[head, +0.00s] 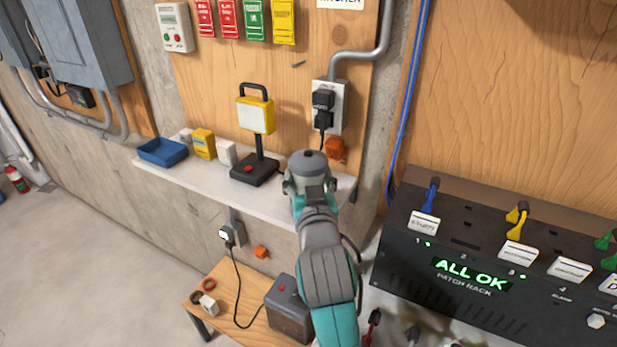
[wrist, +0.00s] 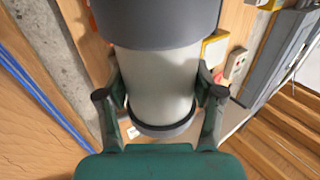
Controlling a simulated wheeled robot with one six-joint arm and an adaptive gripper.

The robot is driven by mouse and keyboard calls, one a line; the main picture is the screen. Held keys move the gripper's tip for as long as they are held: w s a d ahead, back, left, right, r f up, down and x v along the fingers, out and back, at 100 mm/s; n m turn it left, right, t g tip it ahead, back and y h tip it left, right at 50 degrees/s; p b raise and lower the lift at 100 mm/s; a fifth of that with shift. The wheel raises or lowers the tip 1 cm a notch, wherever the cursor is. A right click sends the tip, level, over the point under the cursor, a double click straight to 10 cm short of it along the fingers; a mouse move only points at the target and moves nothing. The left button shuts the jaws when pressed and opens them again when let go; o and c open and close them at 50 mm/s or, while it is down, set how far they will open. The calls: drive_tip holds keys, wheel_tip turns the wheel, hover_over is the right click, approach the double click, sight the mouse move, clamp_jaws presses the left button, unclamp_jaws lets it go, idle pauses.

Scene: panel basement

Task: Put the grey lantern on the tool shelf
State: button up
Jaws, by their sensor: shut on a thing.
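My gripper (head: 308,183) is shut on the grey lantern (head: 308,163), with one finger on each side of it. In the wrist view the lantern (wrist: 158,80) shows a pale middle between dark grey ends, and the fingers press on its sides. The tool shelf (head: 205,174) is taken to be the pale ledge on the wall. The lantern appears in front of its right part; whether they touch cannot be told.
On the shelf are a blue tray (head: 162,151), a yellow box (head: 203,144), a white box (head: 227,154) and a yellow work lamp (head: 256,116) on a black base. An orange thing (head: 336,148) is beside the lantern. A wooden bench (head: 232,275) stands below; a patch rack (head: 480,270) is right.

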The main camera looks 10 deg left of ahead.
drive_tip(key=o, duration=1.6)
drive_tip(key=shift+f, duration=0.1)
drive_tip(key=v, duration=1.2)
